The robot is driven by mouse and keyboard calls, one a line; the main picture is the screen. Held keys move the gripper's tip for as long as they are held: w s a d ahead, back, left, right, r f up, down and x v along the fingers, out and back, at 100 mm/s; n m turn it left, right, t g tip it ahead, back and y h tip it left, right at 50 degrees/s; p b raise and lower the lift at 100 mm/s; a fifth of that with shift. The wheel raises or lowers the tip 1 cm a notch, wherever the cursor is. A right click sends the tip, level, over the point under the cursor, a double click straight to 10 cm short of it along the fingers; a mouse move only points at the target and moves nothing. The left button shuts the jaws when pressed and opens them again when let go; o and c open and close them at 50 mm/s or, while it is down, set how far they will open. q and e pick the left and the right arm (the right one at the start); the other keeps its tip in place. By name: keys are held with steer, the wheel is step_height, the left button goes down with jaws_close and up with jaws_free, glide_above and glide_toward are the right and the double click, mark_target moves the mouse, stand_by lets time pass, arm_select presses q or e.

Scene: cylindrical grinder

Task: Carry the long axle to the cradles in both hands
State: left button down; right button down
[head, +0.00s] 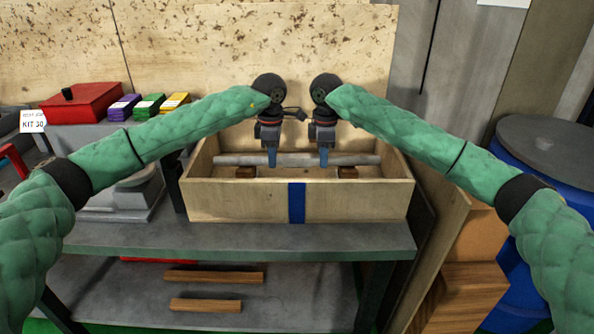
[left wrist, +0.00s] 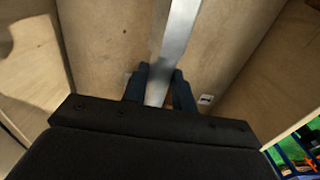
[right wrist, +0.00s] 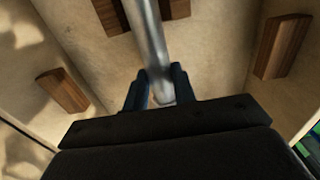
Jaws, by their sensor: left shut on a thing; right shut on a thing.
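The long axle (head: 350,159) is a grey metal bar lying level, left to right, inside an open wooden crate (head: 240,201) with a blue stripe on its front. My left gripper (head: 272,160) is shut on the axle left of its right half, near the middle. My right gripper (head: 323,158) is shut on it a little further right. Both wrists point down. The axle also shows between the fingers in the left wrist view (left wrist: 172,50) and the right wrist view (right wrist: 147,40). Small brown wooden blocks (head: 246,172) (head: 347,172) sit below the axle. Whether it touches them I cannot tell.
The crate stands on a grey bench (head: 300,238); its walls surround the axle. A red box (head: 85,103) and small coloured boxes (head: 148,106) stand at the left. A blue drum (head: 540,190) is at the right. Wooden strips (head: 213,277) lie on the lower shelf.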

arm_select(q)
steer(key=shift+f, duration=0.45)
arm_select(e)
steer(key=shift+f, duration=0.45)
arm_select(q)
steer(key=c, duration=1.5)
jaws_free()
steer(key=shift+f, duration=0.15)
arm_select(e)
steer(key=c, duration=1.5)
jaws_free()
steer(key=shift+f, duration=0.15)
arm_select(q)
steer(key=o, duration=0.4)
steer(key=shift+c, duration=0.2)
arm_select(e)
steer(key=o, duration=0.4)
steer(key=shift+c, duration=0.2)
arm_select(q)
steer(key=shift+s, duration=0.1)
arm_select(e)
steer(key=shift+s, duration=0.1)
arm_select(q)
step_height(320, 180, up, 12)
arm_select(e)
step_height(320, 180, up, 12)
